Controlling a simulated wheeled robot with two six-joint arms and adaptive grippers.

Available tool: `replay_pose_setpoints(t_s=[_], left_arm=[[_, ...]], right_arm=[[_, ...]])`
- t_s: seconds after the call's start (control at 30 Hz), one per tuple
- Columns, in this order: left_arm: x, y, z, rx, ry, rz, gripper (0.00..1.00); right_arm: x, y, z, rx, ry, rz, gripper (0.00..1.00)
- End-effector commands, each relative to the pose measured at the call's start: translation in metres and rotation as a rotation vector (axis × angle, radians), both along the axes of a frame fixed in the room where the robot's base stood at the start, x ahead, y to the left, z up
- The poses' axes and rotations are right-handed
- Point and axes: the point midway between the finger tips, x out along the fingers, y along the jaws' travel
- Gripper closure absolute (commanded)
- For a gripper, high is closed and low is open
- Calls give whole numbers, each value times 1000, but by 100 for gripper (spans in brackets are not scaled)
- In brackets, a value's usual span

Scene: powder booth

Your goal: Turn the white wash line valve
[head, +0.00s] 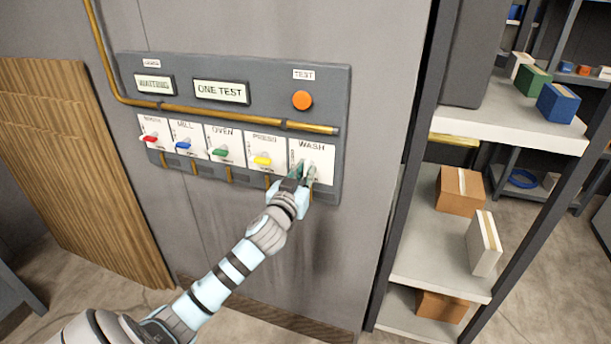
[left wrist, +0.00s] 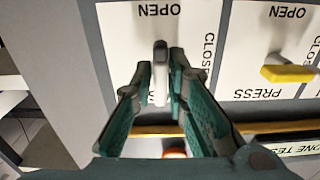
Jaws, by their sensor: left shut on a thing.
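The white wash line valve handle (left wrist: 160,72) shows in the left wrist view between my fingertips, on the white plate marked WASH (head: 318,155) at the right end of the panel. My left gripper (head: 300,174) is at this plate in the head view and hides most of the handle there. It also shows in the left wrist view (left wrist: 162,78), shut on the white handle. The handle stands upright in that picture, in line with the OPEN label, while the yellow press handle (left wrist: 287,73) beside it lies sideways. My right gripper is not in view.
Red (head: 150,138), blue (head: 183,145) and green (head: 220,152) handles sit further left on the panel (head: 245,75). A brass pipe (head: 225,114) runs above them. The display reads ONE TEST (head: 221,91), near an orange button (head: 302,100). Shelves with boxes (head: 461,190) stand right.

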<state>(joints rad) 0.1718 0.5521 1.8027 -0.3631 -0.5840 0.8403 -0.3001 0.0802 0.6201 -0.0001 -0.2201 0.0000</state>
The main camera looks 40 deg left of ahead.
Motion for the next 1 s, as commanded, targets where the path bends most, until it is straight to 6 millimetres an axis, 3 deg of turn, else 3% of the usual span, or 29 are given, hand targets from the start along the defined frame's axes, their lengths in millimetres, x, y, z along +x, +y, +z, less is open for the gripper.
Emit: replay_pose_setpoints(t_s=[0.57, 0.6, 0.7, 1.0], left_arm=[[0, 0, 0, -35, -11, 1, 100], [0, 0, 0, -35, -11, 1, 83], [0, 0, 0, -35, -11, 1, 70], [-2, -1, 0, -34, -12, 0, 70]], right_arm=[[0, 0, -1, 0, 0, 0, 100], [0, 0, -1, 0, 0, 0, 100], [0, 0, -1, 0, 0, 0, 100], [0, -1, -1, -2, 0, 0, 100]])
